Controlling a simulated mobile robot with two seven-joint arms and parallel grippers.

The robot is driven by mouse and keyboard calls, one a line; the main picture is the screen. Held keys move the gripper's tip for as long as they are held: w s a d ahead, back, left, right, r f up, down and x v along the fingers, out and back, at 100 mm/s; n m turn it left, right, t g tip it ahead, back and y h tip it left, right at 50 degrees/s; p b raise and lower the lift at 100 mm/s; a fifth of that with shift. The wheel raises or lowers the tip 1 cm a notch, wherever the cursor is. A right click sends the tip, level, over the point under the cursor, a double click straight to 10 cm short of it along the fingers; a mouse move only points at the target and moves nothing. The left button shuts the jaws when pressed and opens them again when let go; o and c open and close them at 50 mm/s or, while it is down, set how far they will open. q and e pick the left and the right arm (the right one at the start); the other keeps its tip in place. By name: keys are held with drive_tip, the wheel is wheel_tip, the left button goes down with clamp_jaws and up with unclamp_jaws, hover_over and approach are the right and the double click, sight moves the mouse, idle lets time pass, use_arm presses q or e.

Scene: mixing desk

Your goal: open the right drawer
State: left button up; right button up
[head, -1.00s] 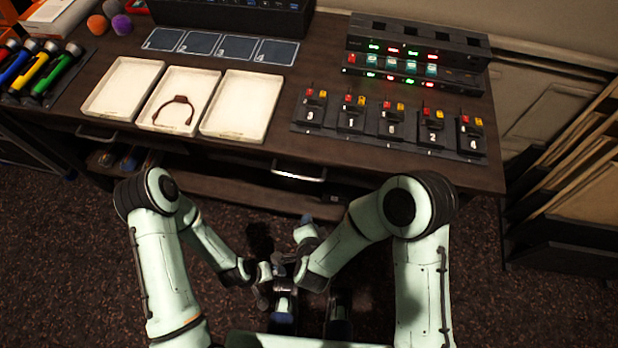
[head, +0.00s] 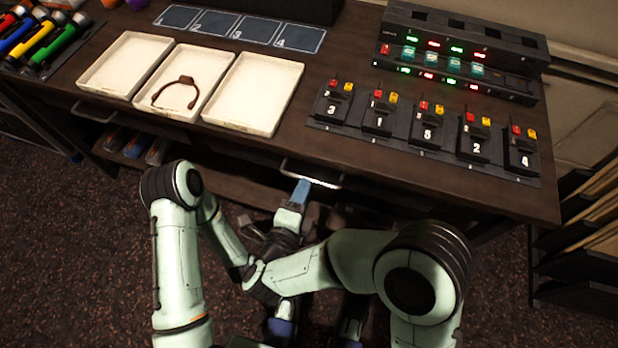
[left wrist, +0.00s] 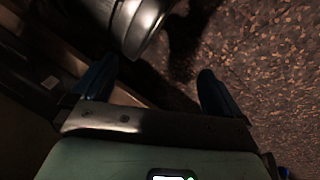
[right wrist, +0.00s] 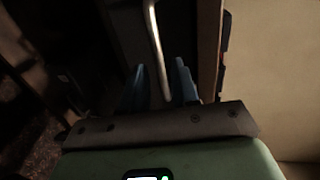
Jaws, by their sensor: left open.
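The right drawer (head: 375,195) has a dark front under the desk edge and looks closed. Its pale metal bar handle (head: 312,174) is partly covered by my right gripper (head: 303,184). In the right wrist view the handle (right wrist: 154,45) runs between the blue fingertips of my right gripper (right wrist: 160,72). These fingers are close together around the bar; firm contact on both sides is not clear. My left gripper (left wrist: 157,72) is open and empty low in front of the desk, with a grey metallic arm part close by. In the head view it is mostly hidden behind my right arm.
The desk (head: 300,150) carries white trays (head: 255,92), one holding a brown band (head: 176,92), and a row of numbered switch modules (head: 425,130). Another drawer handle (head: 95,113) is at left. A rack (head: 590,250) stands at right. The carpeted floor left of my arms is free.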

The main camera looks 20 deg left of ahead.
use_arm(q)
drive_tip(key=shift+s+a+f+g+b, duration=0.1)
drive_tip(key=shift+s+f+g+b, duration=0.25)
drive_tip(key=shift+s+f, duration=0.45)
use_arm(e)
drive_tip(key=shift+x, duration=2.35)
clamp_jaws()
